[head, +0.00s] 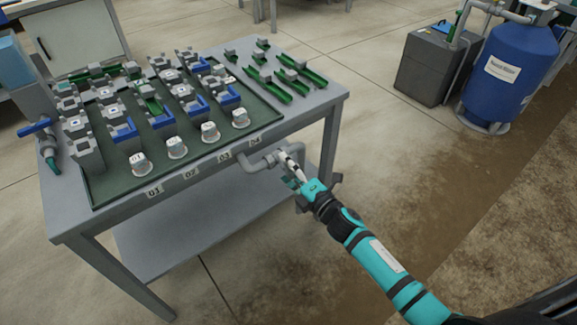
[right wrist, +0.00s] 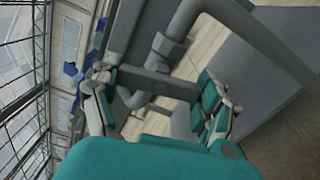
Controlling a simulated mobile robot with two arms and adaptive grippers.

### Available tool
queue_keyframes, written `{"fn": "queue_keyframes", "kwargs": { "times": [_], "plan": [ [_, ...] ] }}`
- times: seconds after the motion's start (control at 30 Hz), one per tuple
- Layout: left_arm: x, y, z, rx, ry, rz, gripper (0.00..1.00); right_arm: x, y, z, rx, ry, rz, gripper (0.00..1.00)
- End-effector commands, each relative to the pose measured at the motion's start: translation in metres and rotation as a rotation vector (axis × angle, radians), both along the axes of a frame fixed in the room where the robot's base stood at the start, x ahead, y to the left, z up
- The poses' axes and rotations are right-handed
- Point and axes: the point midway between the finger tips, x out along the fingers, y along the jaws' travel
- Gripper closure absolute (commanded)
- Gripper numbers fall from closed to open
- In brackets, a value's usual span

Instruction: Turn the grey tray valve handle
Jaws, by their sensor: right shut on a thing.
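The grey tray valve handle shows in the right wrist view as a flat grey bar (right wrist: 160,85) lying across between my two fingers, in front of a grey pipe with a collar (right wrist: 168,46). In the head view the pipe (head: 257,164) comes out under the table's front edge near the label 04. My right gripper (head: 293,166) is at the pipe's end there, and its fingers hide most of the handle. The right wrist view shows the right gripper (right wrist: 157,103) with a finger at each end of the bar, shut on it. My left gripper is not in view.
The grey table (head: 318,100) carries a green tray (head: 98,190) with several grey and blue blocks and white-capped pieces. A blue-handled valve (head: 35,127) is at its left end. A blue tank (head: 508,75) and a dark box (head: 432,65) stand back right. Floor right of the table is clear.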

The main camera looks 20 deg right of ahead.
Motion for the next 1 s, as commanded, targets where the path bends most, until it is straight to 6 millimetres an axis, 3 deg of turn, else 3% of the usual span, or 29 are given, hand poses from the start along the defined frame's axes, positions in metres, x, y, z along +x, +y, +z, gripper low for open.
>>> {"fn": "queue_keyframes", "kwargs": {
  "times": [0.4, 0.9, 0.93, 1.0],
  "plan": [
    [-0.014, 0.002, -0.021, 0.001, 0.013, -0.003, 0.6, 0.0, -0.001, -0.001, 0.146, 0.055, -0.001, 0.55],
    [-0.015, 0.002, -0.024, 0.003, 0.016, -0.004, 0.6, 0.0, -0.001, -0.002, 0.159, 0.061, -0.002, 0.55],
    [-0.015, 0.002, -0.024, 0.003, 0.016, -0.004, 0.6, 0.0, -0.001, -0.002, 0.159, 0.061, -0.002, 0.19],
    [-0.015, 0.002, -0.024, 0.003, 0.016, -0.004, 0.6, 0.0, -0.001, -0.001, 0.158, 0.06, -0.002, 0.1]
  ]
}}
